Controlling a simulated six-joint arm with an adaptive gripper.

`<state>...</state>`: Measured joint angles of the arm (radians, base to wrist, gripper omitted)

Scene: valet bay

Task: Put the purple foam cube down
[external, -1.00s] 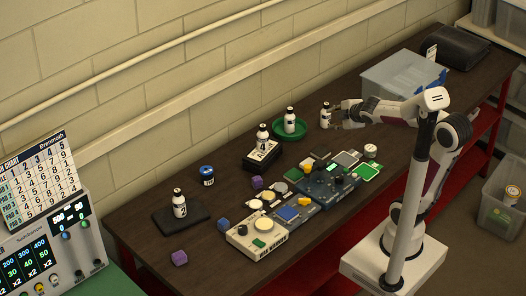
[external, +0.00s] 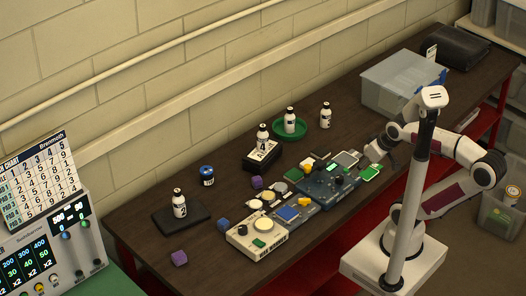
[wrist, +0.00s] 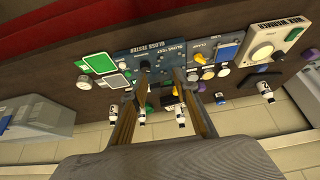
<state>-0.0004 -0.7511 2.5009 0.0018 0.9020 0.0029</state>
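One purple foam cube (external: 257,182) lies on the dark bench left of the blue tester. Another purple cube (external: 180,258) lies near the bench's front left end. My gripper (external: 374,158) is over the right part of the bench, near the green pad, apart from both cubes. In the wrist view my gripper (wrist: 162,74) has its fingers spread, with nothing visibly held between them.
A blue tester (external: 328,183) and a cream device (external: 257,238) occupy the front middle. White bottles stand behind: one (external: 325,116) on bare bench, one on a green dish (external: 300,135), others on a black box (external: 262,157) and dark pad (external: 160,218). A clear bin (external: 392,90) stands right.

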